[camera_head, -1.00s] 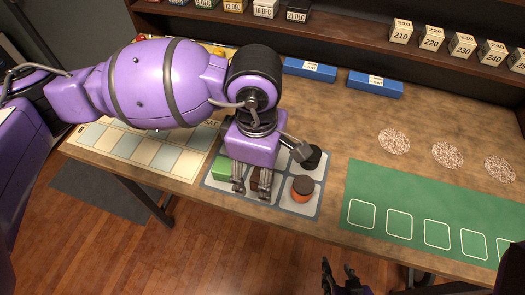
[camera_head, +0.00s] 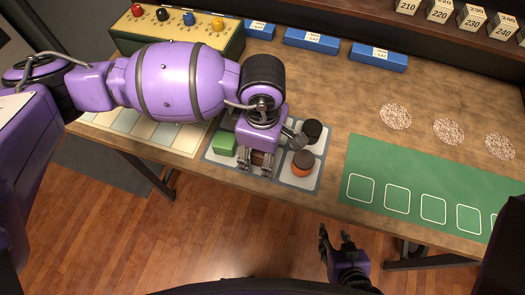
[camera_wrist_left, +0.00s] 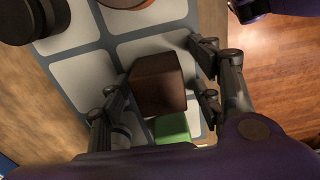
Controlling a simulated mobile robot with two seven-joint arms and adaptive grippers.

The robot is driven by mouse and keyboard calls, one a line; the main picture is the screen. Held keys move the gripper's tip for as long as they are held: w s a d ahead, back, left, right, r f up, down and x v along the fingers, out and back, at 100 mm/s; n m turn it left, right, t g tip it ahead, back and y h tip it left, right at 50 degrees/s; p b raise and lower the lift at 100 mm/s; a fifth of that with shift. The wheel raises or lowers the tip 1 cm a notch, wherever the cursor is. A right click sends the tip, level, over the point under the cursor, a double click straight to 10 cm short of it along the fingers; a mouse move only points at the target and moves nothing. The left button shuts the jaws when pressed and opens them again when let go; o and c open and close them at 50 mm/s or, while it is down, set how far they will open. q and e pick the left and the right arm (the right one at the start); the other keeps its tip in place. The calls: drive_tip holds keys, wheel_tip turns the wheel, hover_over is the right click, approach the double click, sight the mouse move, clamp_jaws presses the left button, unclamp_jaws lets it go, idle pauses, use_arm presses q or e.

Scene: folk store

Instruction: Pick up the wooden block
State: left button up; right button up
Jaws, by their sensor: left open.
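The brown wooden block (camera_head: 258,158) stands on the grey mat with white cells (camera_head: 309,184), partly hidden by my left gripper in the head view. In the left wrist view the dark brown block (camera_wrist_left: 158,86) is in the middle. My left gripper (camera_head: 257,165) is open over it, with one finger on each side. In the wrist view gaps show between the block and the left gripper's fingers (camera_wrist_left: 160,95); contact is hard to tell. My right gripper (camera_head: 338,236) is open and empty, off the front edge of the table.
A green block (camera_head: 224,143) sits close left of the wooden block. A black cylinder (camera_head: 312,130) and an orange cylinder with dark top (camera_head: 302,164) stand to the right. A flat green mat (camera_head: 420,180) lies further right. Blue boxes (camera_head: 310,41) stand at the back.

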use_arm(q)
drive_tip(key=c, duration=1.3)
drive_tip(key=shift+r, duration=0.1)
